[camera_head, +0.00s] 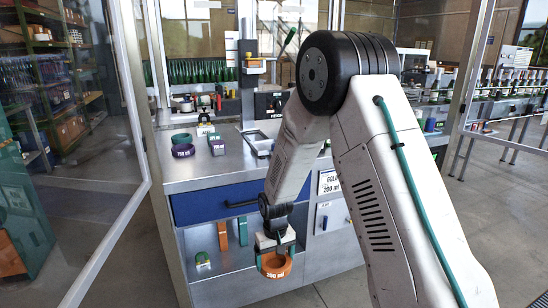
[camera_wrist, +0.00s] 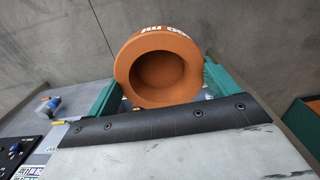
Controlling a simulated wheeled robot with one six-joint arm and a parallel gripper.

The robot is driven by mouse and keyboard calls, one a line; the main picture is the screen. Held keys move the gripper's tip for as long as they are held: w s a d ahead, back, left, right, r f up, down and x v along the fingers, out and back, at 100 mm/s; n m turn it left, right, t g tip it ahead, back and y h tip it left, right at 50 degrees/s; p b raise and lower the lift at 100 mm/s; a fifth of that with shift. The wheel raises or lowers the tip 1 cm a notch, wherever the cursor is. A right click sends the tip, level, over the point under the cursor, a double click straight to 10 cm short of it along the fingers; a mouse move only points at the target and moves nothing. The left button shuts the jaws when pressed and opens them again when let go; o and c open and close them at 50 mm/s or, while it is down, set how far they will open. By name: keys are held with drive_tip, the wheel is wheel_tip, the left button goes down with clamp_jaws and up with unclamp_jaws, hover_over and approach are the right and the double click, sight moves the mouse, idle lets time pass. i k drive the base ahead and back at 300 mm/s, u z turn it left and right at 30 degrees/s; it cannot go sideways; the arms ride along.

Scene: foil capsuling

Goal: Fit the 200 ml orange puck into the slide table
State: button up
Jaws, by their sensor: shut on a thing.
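The orange puck (camera_head: 275,267) is a thick ring with "200 ml" in white on its side. My gripper (camera_head: 275,250) is shut on it and holds it in front of the bench's open lower shelf. In the wrist view the puck (camera_wrist: 183,98) sits between two teal fingers, its round hollow facing the camera. Machine parts stand at the back of the bench, partly behind my arm. I cannot tell which of them is the slide table.
A glass panel stands left.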

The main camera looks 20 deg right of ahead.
sight(265, 146)
drive_tip(key=k, duration=0.15)
drive_tip(key=z, duration=2.05)
drive_tip(key=i, duration=1.35)
drive_tip(key=u, duration=1.25)
